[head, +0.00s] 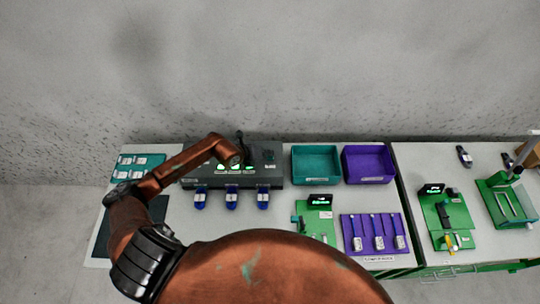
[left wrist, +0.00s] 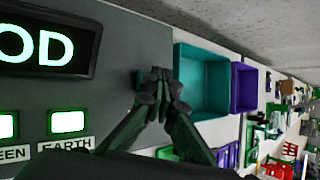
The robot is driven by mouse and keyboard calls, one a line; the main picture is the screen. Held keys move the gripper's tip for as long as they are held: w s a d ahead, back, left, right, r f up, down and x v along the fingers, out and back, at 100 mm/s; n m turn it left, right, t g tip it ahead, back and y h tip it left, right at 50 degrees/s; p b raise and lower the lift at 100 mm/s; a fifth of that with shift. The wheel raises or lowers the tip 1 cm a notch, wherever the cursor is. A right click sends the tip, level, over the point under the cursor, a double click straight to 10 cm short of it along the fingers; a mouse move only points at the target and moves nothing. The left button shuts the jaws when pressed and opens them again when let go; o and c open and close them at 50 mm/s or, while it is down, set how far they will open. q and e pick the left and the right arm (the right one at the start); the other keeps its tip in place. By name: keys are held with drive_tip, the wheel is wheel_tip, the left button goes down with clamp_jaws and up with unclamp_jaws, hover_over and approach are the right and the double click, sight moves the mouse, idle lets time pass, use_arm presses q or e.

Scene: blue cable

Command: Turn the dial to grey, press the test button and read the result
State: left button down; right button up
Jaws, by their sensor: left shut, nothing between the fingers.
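The dark grey tester box (head: 274,178) stands at the back of the left table, with green-lit parts on its face. In the left wrist view its screen (left wrist: 45,45) shows the bright letters "OD", with the rest cut off. Two lit green windows, one (left wrist: 67,122) above the label "EARTH", the other (left wrist: 7,126) above a label ending "EEN", are below the screen. My left gripper (left wrist: 158,80) is shut and empty, with its tips over the box face right of the screen. It also shows in the head view (head: 240,144). I cannot make out the dial or test button clearly.
Several blue-and-white pieces (head: 231,198) lie in front of the box. A teal bin (head: 316,149) and a purple bin (head: 368,150) stand to its right. A green fixture (head: 318,218) and a purple tray (head: 352,219) are nearer. More green fixtures (head: 458,220) stand on the right table.

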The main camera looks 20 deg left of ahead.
sight(268, 157)
use_arm(q)
drive_tip(key=shift+r+p, duration=0.5)
drive_tip(key=shift+r, duration=0.25)
wheel_tip(268, 157, up, 5)
drive_tip(key=p, duration=0.4)
drive_tip(key=shift+r, duration=0.1)
drive_tip(key=shift+s, duration=0.1)
idle(0.6)
